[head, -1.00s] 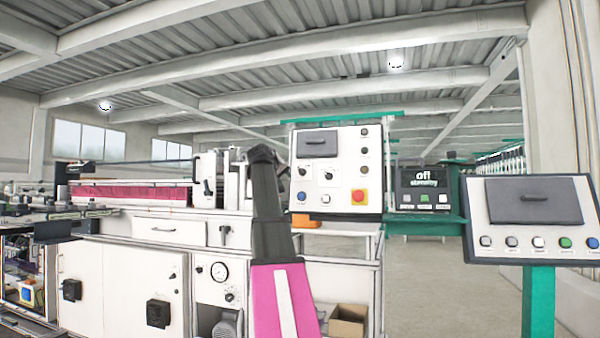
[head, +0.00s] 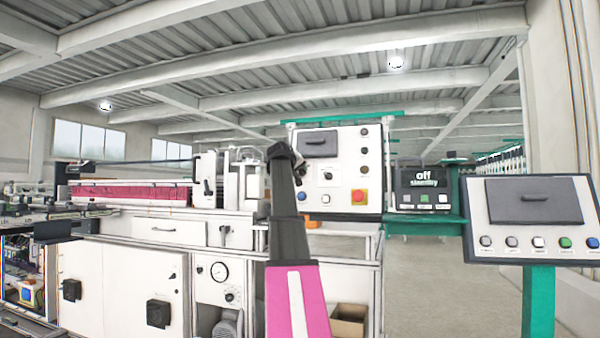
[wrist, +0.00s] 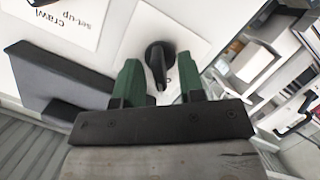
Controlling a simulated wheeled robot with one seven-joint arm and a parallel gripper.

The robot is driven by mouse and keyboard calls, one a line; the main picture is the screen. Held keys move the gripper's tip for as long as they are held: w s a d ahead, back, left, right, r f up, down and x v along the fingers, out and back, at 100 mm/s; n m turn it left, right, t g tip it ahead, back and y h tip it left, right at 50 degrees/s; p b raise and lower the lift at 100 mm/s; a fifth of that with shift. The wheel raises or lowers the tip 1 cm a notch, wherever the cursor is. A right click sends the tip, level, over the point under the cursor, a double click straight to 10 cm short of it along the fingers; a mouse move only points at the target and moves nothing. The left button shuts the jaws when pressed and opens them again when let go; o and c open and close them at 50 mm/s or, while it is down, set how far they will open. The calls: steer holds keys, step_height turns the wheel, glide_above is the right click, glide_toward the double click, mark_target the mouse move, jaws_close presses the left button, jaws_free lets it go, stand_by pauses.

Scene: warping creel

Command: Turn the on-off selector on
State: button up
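A black selector knob (wrist: 157,58) on a white label plate shows in the wrist view, its handle pointing down the picture. The plate's own wording cannot be read. My gripper (wrist: 159,70) is open, with one green finger on each side of the knob and gaps between; I cannot tell how deep they reach. In the head view my gripper (head: 284,160) is in front of the left part of the white control panel (head: 345,195) and hides what lies behind it. Another black selector (head: 328,173) shows right of it. The display (head: 424,180) reads "off standby".
A grey hooded box (head: 320,143) juts from the panel, close to my gripper at left in the wrist view (wrist: 62,88). A label reading "set-up" and "crawl" (wrist: 62,22) is beside it. A red button (head: 360,197) and a slanted console (head: 535,215) stand to the right.

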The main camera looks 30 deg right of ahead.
steer(key=shift+w+d+f, duration=0.15)
steer(key=shift+w+d, duration=0.05)
steer(key=shift+d, duration=0.15)
steer(key=c, duration=0.5)
steer(key=shift+c, duration=0.2)
